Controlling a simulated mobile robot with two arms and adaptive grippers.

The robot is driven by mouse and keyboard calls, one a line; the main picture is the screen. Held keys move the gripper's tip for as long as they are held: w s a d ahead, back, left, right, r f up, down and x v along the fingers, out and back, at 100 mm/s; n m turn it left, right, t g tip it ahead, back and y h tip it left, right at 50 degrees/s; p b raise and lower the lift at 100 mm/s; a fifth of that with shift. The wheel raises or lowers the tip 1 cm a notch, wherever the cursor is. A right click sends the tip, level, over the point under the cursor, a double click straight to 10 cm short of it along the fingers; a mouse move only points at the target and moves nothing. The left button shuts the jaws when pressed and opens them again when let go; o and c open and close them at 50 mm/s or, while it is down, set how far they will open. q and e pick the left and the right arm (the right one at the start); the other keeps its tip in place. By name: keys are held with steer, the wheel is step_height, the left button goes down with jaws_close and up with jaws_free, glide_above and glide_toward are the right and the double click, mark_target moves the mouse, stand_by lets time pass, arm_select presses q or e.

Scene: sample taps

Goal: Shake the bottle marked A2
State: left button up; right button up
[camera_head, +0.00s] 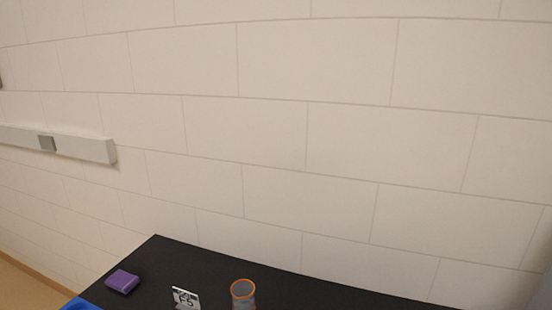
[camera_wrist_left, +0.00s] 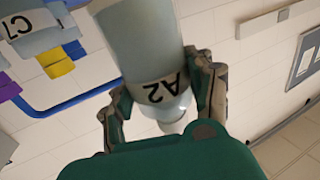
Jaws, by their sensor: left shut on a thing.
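The bottle marked A2 (camera_wrist_left: 140,45) fills the upper middle of the left wrist view. It is pale grey-blue with a white label, and its lettering appears upside down. My left gripper (camera_wrist_left: 163,98) is shut on it, with one dark finger on each side near the label. A narrower end of the bottle shows between the fingers, above the green gripper body. The far end of the bottle is cut off by the frame's top edge. Neither gripper nor this bottle shows in the head view. My right gripper is in neither view.
The head view shows a black table (camera_head: 205,268) with a purple block (camera_head: 122,281), a small marked card (camera_head: 186,298) and an orange-rimmed grey container (camera_head: 243,293). The left wrist view shows another bottle marked C7 (camera_wrist_left: 33,32) and a blue bar (camera_wrist_left: 85,95).

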arm_select(q)
step_height(320, 180, up, 3)
steer(key=shift+r, duration=0.15)
step_height(320, 180, down, 7)
steer(key=shift+s+d+f, duration=0.1)
steer(key=shift+f, duration=0.1)
steer(key=r, duration=0.7)
steer(key=shift+a+r, duration=0.1)
steer(key=shift+a, duration=0.1)
steer(key=shift+d, duration=0.15)
